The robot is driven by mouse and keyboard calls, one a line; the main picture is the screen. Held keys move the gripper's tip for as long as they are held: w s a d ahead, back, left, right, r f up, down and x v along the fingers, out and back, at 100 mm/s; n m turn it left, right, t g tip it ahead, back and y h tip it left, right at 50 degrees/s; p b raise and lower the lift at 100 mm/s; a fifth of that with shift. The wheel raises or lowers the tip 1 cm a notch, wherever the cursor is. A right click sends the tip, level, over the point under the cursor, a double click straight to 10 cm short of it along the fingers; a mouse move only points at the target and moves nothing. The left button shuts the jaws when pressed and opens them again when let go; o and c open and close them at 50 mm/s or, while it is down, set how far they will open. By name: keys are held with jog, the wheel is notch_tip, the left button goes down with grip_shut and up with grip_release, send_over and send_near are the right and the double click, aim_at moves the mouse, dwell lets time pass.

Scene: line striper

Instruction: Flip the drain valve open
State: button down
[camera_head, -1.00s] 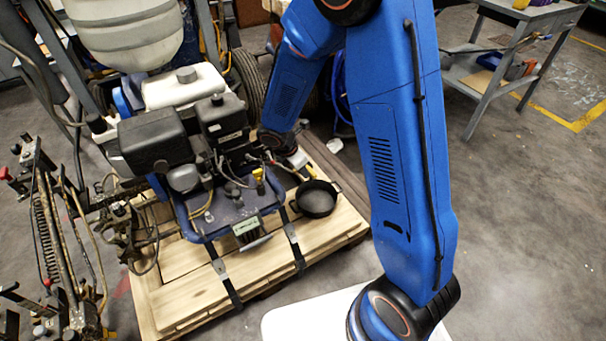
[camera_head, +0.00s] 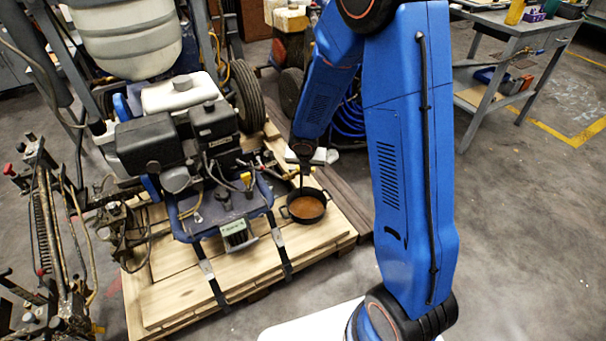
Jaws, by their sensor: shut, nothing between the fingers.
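The drain valve (camera_head: 284,170) appears as a small fitting on the thin line at the right side of the engine; its handle is too small for me to tell its angle. A round black pan (camera_head: 305,207) sits on the pallet below it, with brown-orange liquid inside. A thin dark streak runs down toward the pan; I cannot tell whether it is liquid or part of my gripper. My gripper (camera_head: 303,161) is shut and empty, just above and right of the valve. Its fingertips are small and dark, and I cannot tell whether they touch the valve.
The engine (camera_head: 152,145) with its blue frame is strapped on a wooden pallet (camera_head: 180,292). A white tank (camera_head: 125,40) stands behind it. A wheel (camera_head: 246,90) and a coiled blue hose (camera_head: 348,120) lie close behind my gripper. A grey workbench (camera_head: 520,45) stands at right.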

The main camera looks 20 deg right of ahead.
jog(key=shift+w+d, duration=0.95)
jog(key=shift+w, duration=0.15)
jog(key=shift+w+d, duration=0.2)
jog(key=shift+w, duration=0.25)
jog(key=shift+w+d, duration=0.2)
jog(key=shift+w, duration=0.25)
jog(key=shift+w+r, duration=0.1)
jog(key=shift+w, duration=0.1)
jog(key=shift+s, duration=0.1)
